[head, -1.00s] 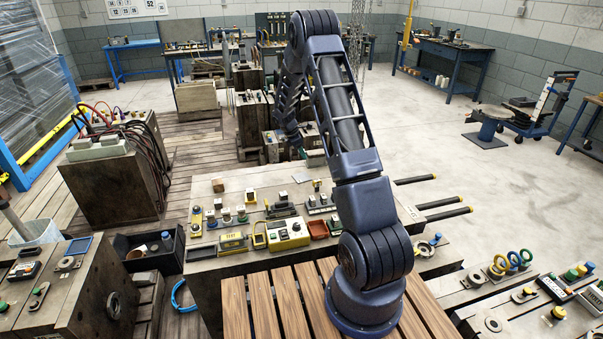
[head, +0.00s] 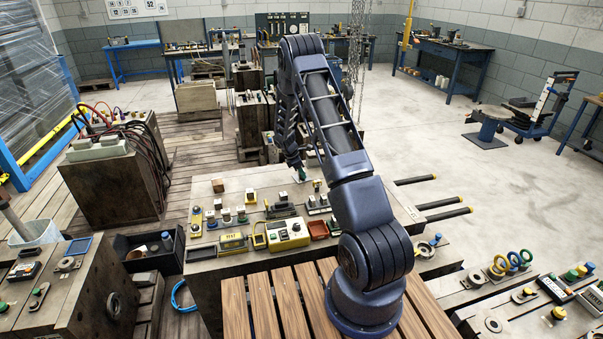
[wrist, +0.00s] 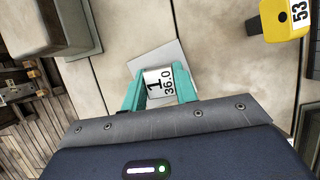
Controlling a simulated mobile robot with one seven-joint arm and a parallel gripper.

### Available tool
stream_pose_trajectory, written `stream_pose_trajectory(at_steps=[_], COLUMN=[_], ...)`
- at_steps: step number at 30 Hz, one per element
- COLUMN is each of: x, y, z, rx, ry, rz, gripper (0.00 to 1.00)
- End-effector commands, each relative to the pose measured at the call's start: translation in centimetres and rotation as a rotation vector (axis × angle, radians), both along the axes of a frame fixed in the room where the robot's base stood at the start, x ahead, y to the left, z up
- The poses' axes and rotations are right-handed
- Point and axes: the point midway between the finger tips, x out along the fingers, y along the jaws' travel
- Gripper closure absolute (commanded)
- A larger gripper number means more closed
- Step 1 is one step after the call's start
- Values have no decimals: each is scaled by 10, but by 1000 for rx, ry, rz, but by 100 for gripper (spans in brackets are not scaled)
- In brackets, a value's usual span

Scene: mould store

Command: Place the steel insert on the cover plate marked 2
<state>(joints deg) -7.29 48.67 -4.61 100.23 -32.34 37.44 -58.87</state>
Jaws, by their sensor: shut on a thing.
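My gripper (wrist: 160,84) has teal fingers, one on each side of a small pale block (wrist: 158,77) in the wrist view. The block's upper face carries a label reading 1 and 36.0. The fingers are shut on it. A thin grey square plate (wrist: 168,52) shows beneath and beyond the block; I cannot tell whether the two touch. In the head view my gripper (head: 301,174) is low over the far part of the steel bench block (head: 225,262). I cannot read a cover plate marked 2 in either view.
A yellow piece marked 53 (wrist: 284,20) is at the upper right of the wrist view. A grey block (wrist: 42,22) is at the upper left. In the head view a yellow-and-white control box (head: 288,234) and several small pieces stand nearer on the bench block.

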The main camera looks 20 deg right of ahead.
Motion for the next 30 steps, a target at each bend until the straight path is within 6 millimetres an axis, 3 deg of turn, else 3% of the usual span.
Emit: stream_pose_trajectory(at_steps=[7,8,11,22,30], x=[0,0,0,0,1], y=[0,0,0,1,17], z=[-2,-2,-2,3,41], rx=[0,0,0,0,1], ry=[0,0,0,-1,-3], rz=[0,0,0,0,0], gripper=[100,67,49,49,49])
